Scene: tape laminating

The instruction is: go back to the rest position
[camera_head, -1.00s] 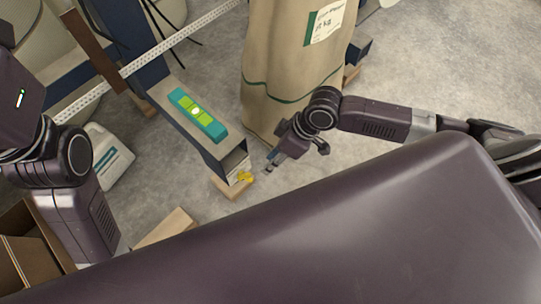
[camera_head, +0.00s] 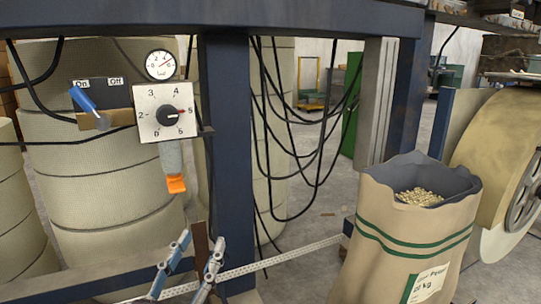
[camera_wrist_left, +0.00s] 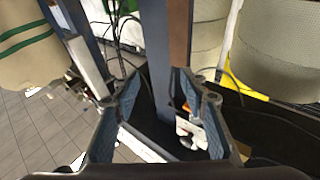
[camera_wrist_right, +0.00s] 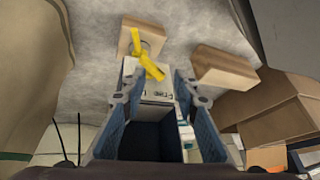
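My left gripper (camera_head: 199,243) shows at the bottom of the head view, its two blue-grey fingers apart in front of the dark blue post. In the left wrist view the left gripper (camera_wrist_left: 160,84) is open, with nothing held between its fingers. My right gripper is out of the head view. In the right wrist view the right gripper (camera_wrist_right: 157,76) is open and its fingers are apart.
A control panel with a dial (camera_head: 165,111), a lever switch (camera_head: 90,104) and a gauge (camera_head: 160,65) hangs left of the blue post (camera_head: 228,150). An open pellet sack (camera_head: 405,235) stands right. Black cables (camera_head: 300,130) hang centrally. Wooden blocks (camera_wrist_right: 222,68) lie in the right wrist view.

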